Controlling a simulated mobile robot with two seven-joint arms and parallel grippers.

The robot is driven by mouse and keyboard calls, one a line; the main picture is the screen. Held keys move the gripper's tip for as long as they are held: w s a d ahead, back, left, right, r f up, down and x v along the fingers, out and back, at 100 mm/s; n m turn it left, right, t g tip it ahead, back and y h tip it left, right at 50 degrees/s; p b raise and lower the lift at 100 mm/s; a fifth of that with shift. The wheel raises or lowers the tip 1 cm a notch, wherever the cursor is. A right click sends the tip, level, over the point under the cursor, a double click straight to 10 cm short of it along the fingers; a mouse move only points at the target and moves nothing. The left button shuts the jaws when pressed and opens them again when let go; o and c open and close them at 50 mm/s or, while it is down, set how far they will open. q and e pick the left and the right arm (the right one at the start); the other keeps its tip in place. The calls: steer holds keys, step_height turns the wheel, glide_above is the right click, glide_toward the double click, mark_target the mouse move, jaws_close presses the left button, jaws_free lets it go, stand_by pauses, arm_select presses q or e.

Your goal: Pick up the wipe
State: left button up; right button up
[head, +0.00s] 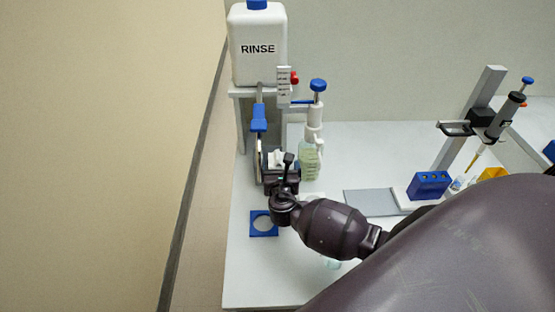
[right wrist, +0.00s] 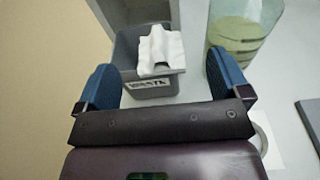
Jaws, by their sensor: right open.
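The white wipe (right wrist: 160,48) sticks up out of a small grey labelled box in the right wrist view. In the head view the wipe (head: 277,157) shows as a small white patch just beyond my right gripper, partly hidden by it. My right gripper (right wrist: 165,85) is open, its two blue fingertips apart on either side of the box's near part in the picture. Nothing is between the fingers that I can tell as held. In the head view my right gripper (head: 280,172) is over the left part of the bench. My left gripper is not in view.
The RINSE container (head: 258,60) sits on a stand behind. A blue square ring (head: 256,230) lies nearer on the bench. A blue rack (head: 429,185) and a pipette stand (head: 470,120) are right.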

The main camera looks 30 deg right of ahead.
mark_target(278, 162)
steer(key=shift+x, duration=0.85)
steer(key=shift+f+b+x, duration=0.1)
steer(key=shift+b+x, duration=0.05)
steer(key=shift+x, duration=0.95)
steer(key=shift+f+b+x, duration=0.15)
steer(key=shift+x, duration=0.9)
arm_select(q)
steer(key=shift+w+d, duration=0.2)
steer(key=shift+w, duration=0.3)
arm_select(e)
steer(key=shift+a, duration=0.15)
steer(key=shift+c, duration=0.2)
steer(key=c, duration=0.9)
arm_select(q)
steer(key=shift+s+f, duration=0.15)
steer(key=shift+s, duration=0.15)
arm_select(e)
steer(key=shift+c, duration=0.2)
